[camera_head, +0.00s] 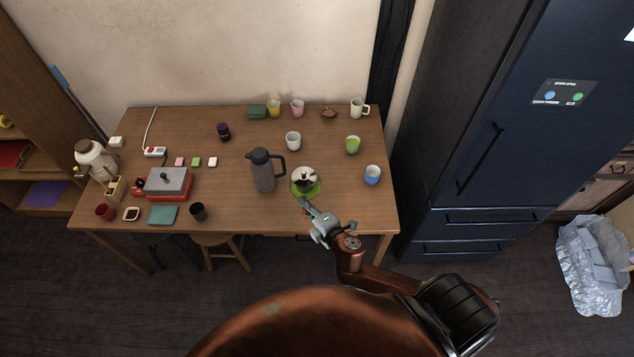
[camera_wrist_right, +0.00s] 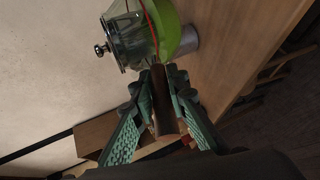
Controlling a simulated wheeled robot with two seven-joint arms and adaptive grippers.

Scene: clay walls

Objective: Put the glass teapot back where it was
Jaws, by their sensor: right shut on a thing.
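The glass teapot (camera_head: 303,174) is near the front edge of the wooden table, right of the grey jug. It looks upright, with a lime-green round part (camera_head: 306,191) at its bottom. My right gripper (camera_head: 308,205) comes from the front and is shut on the teapot's brown handle (camera_wrist_right: 160,103). In the right wrist view the glass body (camera_wrist_right: 130,38) and metal lid knob show beyond the fingers. I cannot tell whether the teapot touches the table or hangs just above it. My left gripper is not in view.
A tall grey jug (camera_head: 263,172) stands close to the teapot's left. A blue cup (camera_head: 372,175), a green cup (camera_head: 352,145) and a white cup (camera_head: 293,141) stand to the right and behind. The table (camera_head: 340,205) is bare between teapot and blue cup.

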